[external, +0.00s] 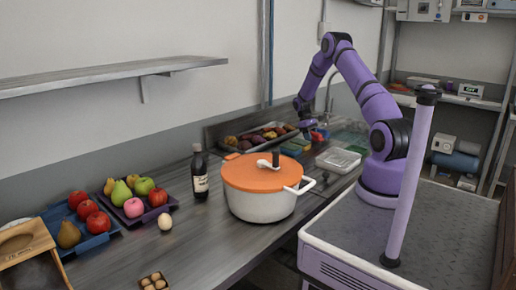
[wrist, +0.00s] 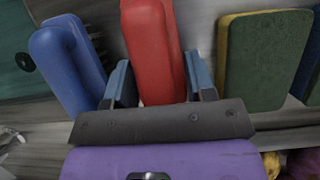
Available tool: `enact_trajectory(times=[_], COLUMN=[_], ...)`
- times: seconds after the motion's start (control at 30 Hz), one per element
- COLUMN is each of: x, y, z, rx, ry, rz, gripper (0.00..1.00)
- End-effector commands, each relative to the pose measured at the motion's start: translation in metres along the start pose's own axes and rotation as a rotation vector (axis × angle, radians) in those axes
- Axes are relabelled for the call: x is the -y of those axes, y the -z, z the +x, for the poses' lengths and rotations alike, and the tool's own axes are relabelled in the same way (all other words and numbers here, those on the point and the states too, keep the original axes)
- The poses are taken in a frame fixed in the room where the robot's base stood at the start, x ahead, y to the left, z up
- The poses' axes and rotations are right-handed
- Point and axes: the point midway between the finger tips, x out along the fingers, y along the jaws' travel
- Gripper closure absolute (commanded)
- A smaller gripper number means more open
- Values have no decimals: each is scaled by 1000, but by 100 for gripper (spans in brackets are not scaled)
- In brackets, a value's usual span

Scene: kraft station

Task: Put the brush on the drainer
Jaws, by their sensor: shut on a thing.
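My gripper (wrist: 160,90) has its two blue-tipped fingers closed on either side of a red thing (wrist: 152,45) with a rounded edge. No bristles show, so I cannot tell for sure that it is the brush. In the external view my gripper (external: 306,127) is low over the far end of the counter, and the red thing (external: 317,136) is a small patch there. A blue piece (wrist: 68,60) with a rounded bend is just left of the red thing in the wrist view. A flat green surface (external: 350,139) beyond may be the drainer; I cannot tell.
A green and yellow sponge (wrist: 262,60) stands right of my gripper. A tray of dark produce (external: 228,143) and a clear container (external: 338,159) are near it. An orange-lidded pot (external: 262,205) and a dark bottle (external: 200,175) stand nearer. The near counter has bare room.

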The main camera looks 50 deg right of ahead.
Motion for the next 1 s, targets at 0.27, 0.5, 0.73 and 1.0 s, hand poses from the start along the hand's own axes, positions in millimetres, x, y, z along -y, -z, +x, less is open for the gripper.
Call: enact_trajectory(times=[0.27,0.5,0.73,1.0], x=[0,0,0,0], y=[1,1,0,0], z=[2,2,-5,-52], rx=[0,0,-1,-4], ry=[0,0,-1,-4], rz=[0,0,0,1], gripper=[43,24,24,24])
